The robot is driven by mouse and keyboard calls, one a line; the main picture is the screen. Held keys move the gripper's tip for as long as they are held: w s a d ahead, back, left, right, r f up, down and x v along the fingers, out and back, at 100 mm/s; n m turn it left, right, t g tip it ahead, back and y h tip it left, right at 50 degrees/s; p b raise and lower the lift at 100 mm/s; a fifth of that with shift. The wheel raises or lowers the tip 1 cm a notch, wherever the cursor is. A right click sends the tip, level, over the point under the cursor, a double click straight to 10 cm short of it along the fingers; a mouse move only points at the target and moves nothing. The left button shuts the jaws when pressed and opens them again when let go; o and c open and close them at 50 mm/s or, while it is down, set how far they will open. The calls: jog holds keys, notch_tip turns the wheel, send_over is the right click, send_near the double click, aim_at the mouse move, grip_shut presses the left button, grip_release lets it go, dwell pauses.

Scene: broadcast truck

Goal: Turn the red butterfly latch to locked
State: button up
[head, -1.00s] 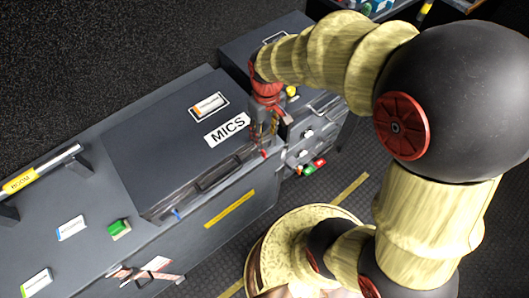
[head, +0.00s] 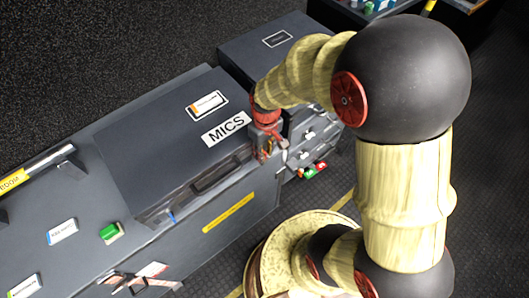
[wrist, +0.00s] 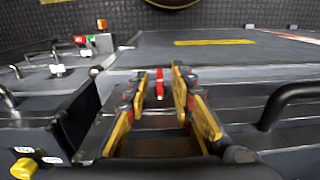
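The red butterfly latch (wrist: 160,82) shows in the wrist view as a small upright red piece on the front of the grey MICS case. My gripper (wrist: 161,90) is open, with its yellow-and-dark fingers to the left and right of the latch. I cannot tell whether either finger touches it. In the head view my gripper (head: 267,150) is at the right end of the MICS case's (head: 150,140) front edge, pointing down. There the gripper mostly hides the latch. A blue latch (head: 171,216) sits near the left end of the same edge.
A black carry handle (head: 215,177) lies between the latches; it is at the right in the wrist view (wrist: 290,100). A neighbouring panel with metal toggles (wrist: 57,62) is close on the left, with a yellow knob (wrist: 24,168). Red and green blocks (head: 314,171) lie beyond.

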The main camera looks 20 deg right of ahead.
grip_shut()
jog(key=shift+d, duration=0.1)
dwell(0.7)
jog(key=shift+w+d+f+g+y+b, duration=0.1)
jog(key=shift+d+f+g+y+b, duration=0.45)
jog(key=shift+y, duration=2.3)
jog(key=shift+s+f+g+y+p, duration=0.2)
jog(key=shift+g+y, duration=0.8)
jog(key=shift+y, duration=1.8)
jog(key=shift+w+d+f+g+y+b, duration=0.25)
jog(key=shift+f+g+y, duration=0.35)
jog(key=shift+y, duration=2.25)
jog(key=shift+r+g, duration=0.2)
jog(key=shift+g, duration=0.05)
jog(key=shift+c, duration=1)
grip_release()
jog(key=shift+o, duration=1)
jog(key=shift+r, duration=0.15)
